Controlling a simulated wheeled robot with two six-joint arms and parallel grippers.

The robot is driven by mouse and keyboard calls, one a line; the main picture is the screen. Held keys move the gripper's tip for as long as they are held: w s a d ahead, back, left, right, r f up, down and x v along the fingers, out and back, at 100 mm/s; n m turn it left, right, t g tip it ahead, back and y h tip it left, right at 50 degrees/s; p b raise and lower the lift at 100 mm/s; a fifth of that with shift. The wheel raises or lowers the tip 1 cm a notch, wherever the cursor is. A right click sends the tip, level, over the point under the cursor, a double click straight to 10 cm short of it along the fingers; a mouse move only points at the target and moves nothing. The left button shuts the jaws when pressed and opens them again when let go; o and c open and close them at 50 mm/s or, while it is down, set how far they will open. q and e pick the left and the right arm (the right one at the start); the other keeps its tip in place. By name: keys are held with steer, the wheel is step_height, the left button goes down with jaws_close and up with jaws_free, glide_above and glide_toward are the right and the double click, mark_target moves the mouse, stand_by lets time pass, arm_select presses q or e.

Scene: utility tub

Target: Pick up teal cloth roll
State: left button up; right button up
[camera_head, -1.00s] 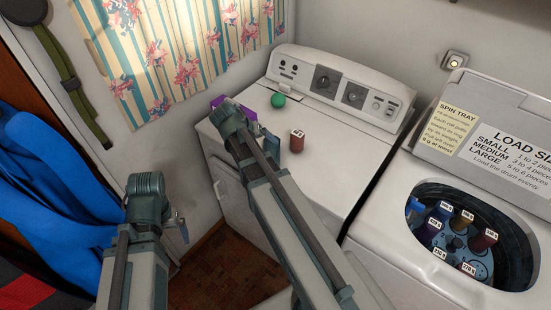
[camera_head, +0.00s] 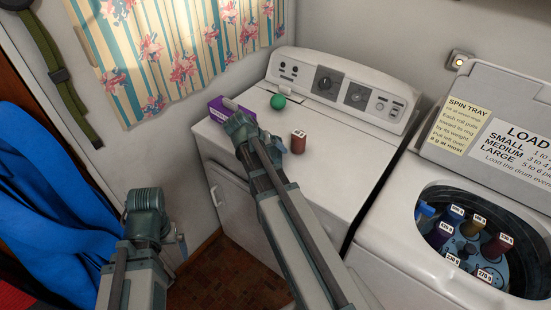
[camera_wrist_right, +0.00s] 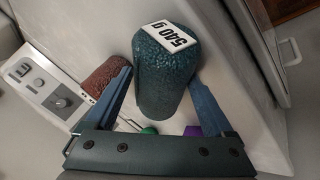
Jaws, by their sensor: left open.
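The teal cloth roll (camera_wrist_right: 165,85) shows in the right wrist view, with a white "540 g" label on its end. My right gripper (camera_wrist_right: 162,72) has one finger on each side of it, and both fingertips appear to touch its sides. In the head view my right gripper (camera_head: 258,128) is over the left part of the white machine's top, and its own body hides the teal roll. My left gripper (camera_head: 165,232) is open and empty, off to the left of the machine; its fingers are barely visible.
A small red-brown roll (camera_head: 298,142) stands just right of my right gripper. A green ball (camera_head: 278,101) and a purple box (camera_head: 217,108) lie behind it on the white machine (camera_head: 340,150). At right, an open washer drum (camera_head: 510,262) holds several labelled rolls.

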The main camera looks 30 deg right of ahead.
steer(key=shift+w+a, duration=0.15)
steer(key=shift+a, duration=0.1)
steer(key=shift+c, duration=1.2)
steer(key=shift+w+a, duration=0.1)
steer(key=shift+w, duration=0.05)
steer(key=c, duration=0.5)
jaws_close()
arm_select(q)
steer(key=shift+w+a+r, duration=0.1)
steer(key=shift+w+a, duration=0.15)
steer(key=shift+a, duration=0.05)
steer(key=shift+r, duration=0.1)
arm_select(e)
steer(key=shift+r, duration=0.15)
